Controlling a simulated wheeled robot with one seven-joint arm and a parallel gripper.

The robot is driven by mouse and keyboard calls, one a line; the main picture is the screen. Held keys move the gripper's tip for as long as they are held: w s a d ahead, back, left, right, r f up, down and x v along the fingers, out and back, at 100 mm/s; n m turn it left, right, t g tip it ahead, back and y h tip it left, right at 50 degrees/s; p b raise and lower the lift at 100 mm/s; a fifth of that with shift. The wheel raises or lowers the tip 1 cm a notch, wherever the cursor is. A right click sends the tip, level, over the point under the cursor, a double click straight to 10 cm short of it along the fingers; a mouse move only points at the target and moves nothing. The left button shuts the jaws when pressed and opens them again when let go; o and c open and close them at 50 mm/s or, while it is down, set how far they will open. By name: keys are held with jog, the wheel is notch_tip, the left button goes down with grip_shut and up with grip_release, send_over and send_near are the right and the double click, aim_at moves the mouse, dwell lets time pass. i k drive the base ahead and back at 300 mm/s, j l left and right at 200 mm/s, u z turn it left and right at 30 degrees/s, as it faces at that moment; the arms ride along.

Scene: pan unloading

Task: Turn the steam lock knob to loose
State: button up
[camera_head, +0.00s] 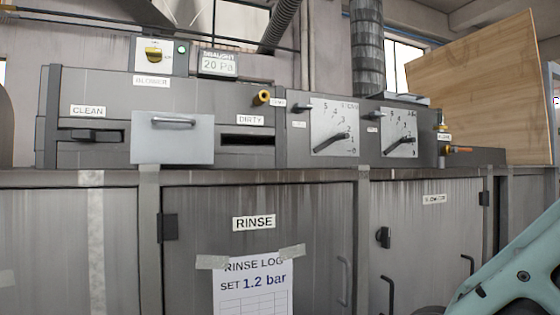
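No knob in view carries a label that I can read as steam lock. A small black knob (383,237) sits at the left edge of the right cabinet door (425,250); that door's label (434,199) is too blurred to read. Two dial plates with dark pointer handles, the left dial (334,127) and the right dial (399,132), stand on the panel above. Both pointers slant up to the right. My gripper is out of view; only a teal part of my arm shows at the lower right.
A grey plate with a handle (173,137) stands out from the panel between the CLEAN and DIRTY slots. Brass fittings (262,97) stick out from the panel. A wooden board (483,85) leans at the right. The RINSE door (195,270) is shut, with a taped log sheet (253,289).

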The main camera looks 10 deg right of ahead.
aim_at(300, 107)
jog(key=i+j, duration=0.15)
jog(key=i, duration=0.35)
jog(key=i+j, duration=0.15)
jog(key=i, duration=0.35)
